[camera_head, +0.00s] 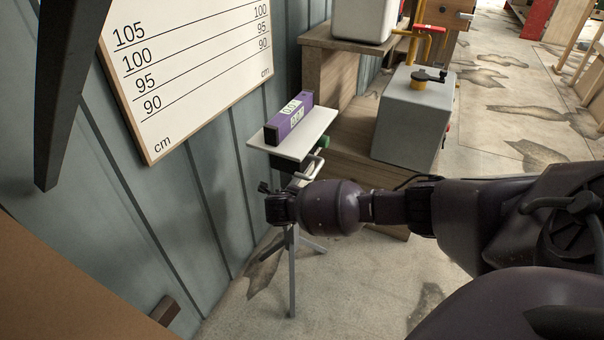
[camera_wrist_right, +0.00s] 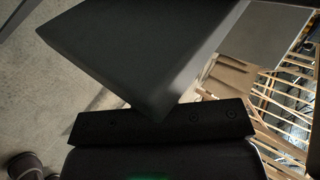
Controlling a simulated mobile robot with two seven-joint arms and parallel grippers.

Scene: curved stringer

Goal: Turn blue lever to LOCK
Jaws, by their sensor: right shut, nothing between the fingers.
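I cannot make out a blue lever or a LOCK mark in either view. A stand with a white plate (camera_head: 310,132) carries a purple box-shaped level (camera_head: 289,118) with pale displays. A green knob (camera_head: 323,142) and a pale bent handle (camera_head: 312,168) show below the plate. My right arm comes in from the right, and my right gripper (camera_head: 268,190) is shut and empty just below and in front of the plate, hiding part of the stand. In the right wrist view a large dark shape (camera_wrist_right: 150,50) fills the upper middle; I cannot tell what it is. My left gripper is not in view.
A board with a cm scale (camera_head: 190,65) hangs on the ribbed grey wall at left. A grey box (camera_head: 412,125) with a black-and-yellow handle stands on a wooden shelf (camera_head: 340,140) behind my arm. A dark tapered bar (camera_head: 65,90) crosses the upper left.

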